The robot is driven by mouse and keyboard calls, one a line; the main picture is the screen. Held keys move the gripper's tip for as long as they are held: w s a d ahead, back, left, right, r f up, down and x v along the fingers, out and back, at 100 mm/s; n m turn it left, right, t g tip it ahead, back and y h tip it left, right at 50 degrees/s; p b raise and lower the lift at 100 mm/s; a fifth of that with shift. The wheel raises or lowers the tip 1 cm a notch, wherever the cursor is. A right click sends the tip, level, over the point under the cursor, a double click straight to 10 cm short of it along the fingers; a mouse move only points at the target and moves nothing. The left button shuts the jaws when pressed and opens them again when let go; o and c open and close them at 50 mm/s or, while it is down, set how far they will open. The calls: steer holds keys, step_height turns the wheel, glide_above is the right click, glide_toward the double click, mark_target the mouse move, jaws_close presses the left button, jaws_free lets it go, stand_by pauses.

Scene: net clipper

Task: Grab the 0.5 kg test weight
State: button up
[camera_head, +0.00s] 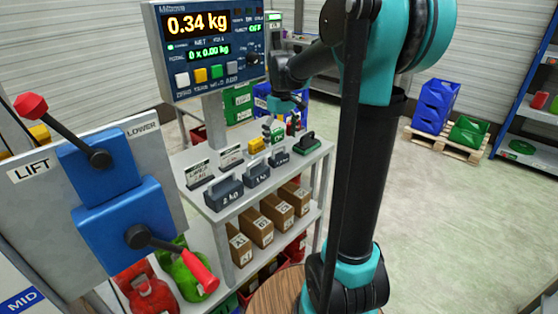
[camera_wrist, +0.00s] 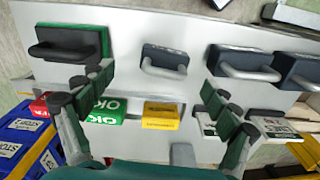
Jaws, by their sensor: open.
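Three dark grey test weights with handles stand in a row on the top shelf of the cart. The smallest (camera_head: 279,157), at the row's end by a green block with a black handle, looks like the 0.5 kg test weight; its label is too small to read. It also shows in the wrist view (camera_wrist: 164,58), upper middle. The middle weight (camera_head: 257,173) and the largest weight (camera_head: 224,192), marked 2 kg, stand beside it. My gripper (camera_head: 283,118) is open and empty above the shelf. In the wrist view its fingers (camera_wrist: 158,112) are wide apart, below the smallest weight in the picture.
The green block with a black handle (camera_head: 307,143) is close beside the smallest weight. A yellow box (camera_wrist: 160,115) and a green OK box (camera_wrist: 108,112) lie between my fingers in the wrist view. Sign cards (camera_head: 199,174) stand behind the weights. The display (camera_head: 210,45) reads 0.34 kg.

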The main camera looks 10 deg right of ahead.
mark_target(279, 155)
steer(key=shift+a+f, duration=0.25)
steer(key=shift+f, duration=1.6)
steer(key=shift+a+f, duration=0.2)
steer(key=shift+f, duration=1.6)
steer(key=c, duration=1.7)
steer(key=shift+c, duration=0.2)
